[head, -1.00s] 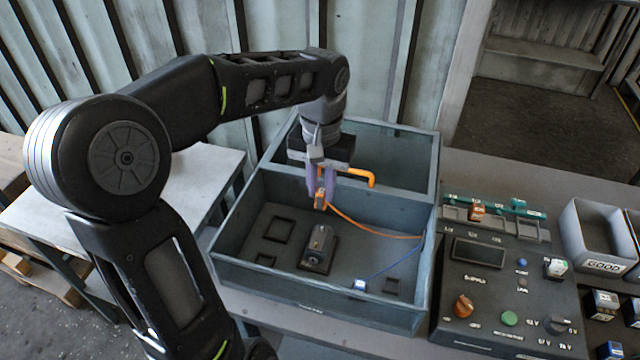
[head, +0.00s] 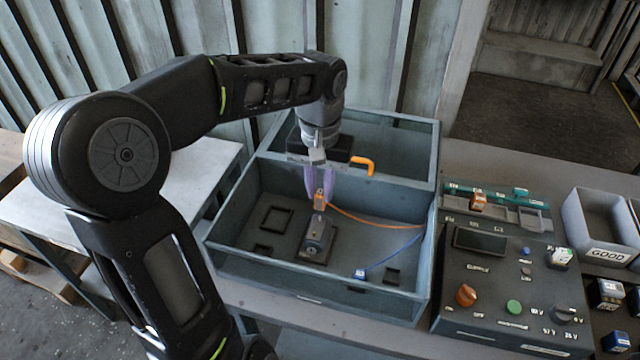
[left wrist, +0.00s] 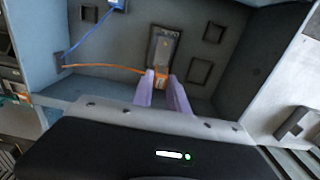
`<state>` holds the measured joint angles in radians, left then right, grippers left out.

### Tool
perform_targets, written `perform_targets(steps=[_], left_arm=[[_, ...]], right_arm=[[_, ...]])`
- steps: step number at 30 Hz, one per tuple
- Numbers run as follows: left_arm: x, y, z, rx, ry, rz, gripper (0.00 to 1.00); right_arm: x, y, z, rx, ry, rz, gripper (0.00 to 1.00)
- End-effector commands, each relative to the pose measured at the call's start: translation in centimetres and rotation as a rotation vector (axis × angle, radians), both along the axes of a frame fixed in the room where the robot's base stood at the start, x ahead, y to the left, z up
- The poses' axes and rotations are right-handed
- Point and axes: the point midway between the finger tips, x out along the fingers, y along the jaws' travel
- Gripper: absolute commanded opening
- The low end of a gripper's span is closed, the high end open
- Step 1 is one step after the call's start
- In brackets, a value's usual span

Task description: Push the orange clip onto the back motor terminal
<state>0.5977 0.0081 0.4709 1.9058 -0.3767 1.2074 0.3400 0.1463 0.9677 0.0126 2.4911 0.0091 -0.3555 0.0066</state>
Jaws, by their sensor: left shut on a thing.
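The orange clip (head: 320,196) is on the end of an orange wire (head: 370,224). My left gripper (head: 319,190), with purple fingers, is shut on it. The clip also shows between the fingertips in the left wrist view (left wrist: 161,84). The grey motor (head: 316,238) sits on a dark plate on the floor of the blue-grey housing (head: 315,288). The clip is at the motor's back end in both views. The fingers and clip hide the back terminal, and I cannot tell whether the clip touches it. My right gripper is not in view.
A blue clip (head: 359,274) on a blue wire lies on the housing floor, right of the motor. Housing walls surround the motor. An orange handle (head: 364,165) is behind the gripper. A control box (head: 510,290) and a GOOD bin (head: 602,235) stand at the right.

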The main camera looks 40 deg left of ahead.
Motion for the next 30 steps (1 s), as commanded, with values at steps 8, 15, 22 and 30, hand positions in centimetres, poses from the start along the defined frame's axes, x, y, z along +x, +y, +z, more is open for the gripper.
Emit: perform_targets(steps=[8, 15, 22, 30], left_arm=[[0.0, 0.0, -2.0, 0.000, -0.001, 0.001, 0.00], [0.0, 0.0, -2.0, 0.000, -0.001, 0.001, 0.00], [0.0, 0.0, -2.0, 0.000, -0.001, 0.000, 0.00], [0.0, 0.0, -2.4, 0.000, -0.001, 0.000, 0.00]], right_arm=[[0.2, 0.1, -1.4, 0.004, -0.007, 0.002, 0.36], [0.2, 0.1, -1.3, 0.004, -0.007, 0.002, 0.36], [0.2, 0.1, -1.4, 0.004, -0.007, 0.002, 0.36], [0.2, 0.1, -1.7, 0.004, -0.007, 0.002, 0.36]])
